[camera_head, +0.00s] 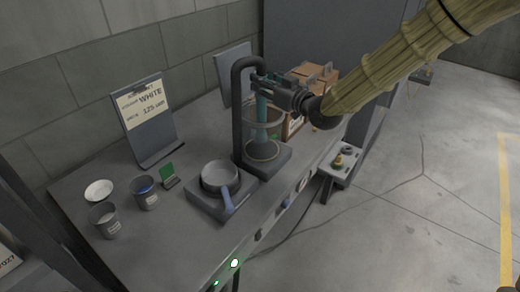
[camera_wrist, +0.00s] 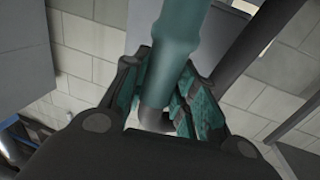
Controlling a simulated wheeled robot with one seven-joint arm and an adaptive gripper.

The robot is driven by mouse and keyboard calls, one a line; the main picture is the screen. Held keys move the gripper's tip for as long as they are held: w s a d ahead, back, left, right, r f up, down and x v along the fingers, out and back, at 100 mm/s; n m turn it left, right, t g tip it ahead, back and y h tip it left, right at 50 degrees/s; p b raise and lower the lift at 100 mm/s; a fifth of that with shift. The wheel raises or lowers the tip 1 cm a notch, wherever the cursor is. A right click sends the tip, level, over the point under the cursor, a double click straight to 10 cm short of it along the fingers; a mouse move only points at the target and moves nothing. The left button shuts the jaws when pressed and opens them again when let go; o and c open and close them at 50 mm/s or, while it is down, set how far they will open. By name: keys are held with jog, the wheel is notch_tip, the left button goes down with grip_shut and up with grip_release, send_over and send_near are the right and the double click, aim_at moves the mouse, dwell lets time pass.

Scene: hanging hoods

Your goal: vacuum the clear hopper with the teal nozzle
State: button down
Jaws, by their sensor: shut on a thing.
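The teal nozzle (camera_head: 262,108) hangs upright below my gripper (camera_head: 268,80). My gripper is shut on it, and the wrist view shows the teal tube (camera_wrist: 176,40) between the two fingers (camera_wrist: 158,100). The clear hopper (camera_head: 264,128) is a see-through vessel with a pale rim, on a dark stand (camera_head: 240,110) with a tall curved post. The nozzle's lower part shows within the hopper's outline. I cannot tell whether its tip touches the hopper's inside. The hopper is not clearly visible in the wrist view.
A scale with a round pan (camera_head: 220,177) and a blue-handled tool (camera_head: 228,199) stands left of the hopper. Two cups (camera_head: 146,194), a white dish (camera_head: 99,190) and a clipboard sign (camera_head: 146,118) are farther left. Cardboard boxes (camera_head: 318,82) stand behind on the right.

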jog(key=shift+f+b, duration=0.7)
jog(key=shift+f, duration=0.4)
dwell(1.5)
dwell(0.7)
notch_tip(320, 180, up, 18)
jog(key=p, duration=0.9)
dwell(1.5)
jog(key=shift+a, duration=0.1)
dwell(0.4)
